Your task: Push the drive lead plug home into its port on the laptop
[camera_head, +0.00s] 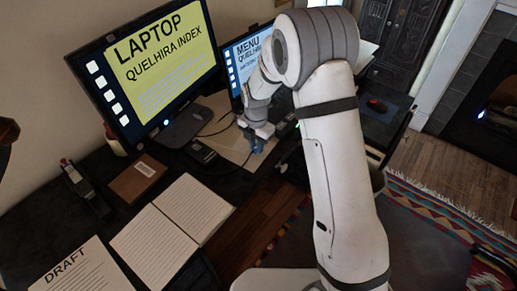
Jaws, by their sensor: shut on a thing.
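A screen headed "LAPTOP" (165,62) stands on the dark desk at the back left, with a yellow page showing. Its port cannot be made out. My gripper (256,147) is low over the desk edge, right of that screen and in front of a second screen. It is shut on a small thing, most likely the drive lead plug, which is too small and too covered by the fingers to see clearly. A thin dark lead (216,131) runs over the desk toward the gripper. Whether the plug touches a port cannot be told.
An open notebook (155,245), a brown box (137,178), a dark phone-like object (84,187) and a "DRAFT" sheet (82,270) cover the left desk. A small black box (200,150) lies left of the gripper.

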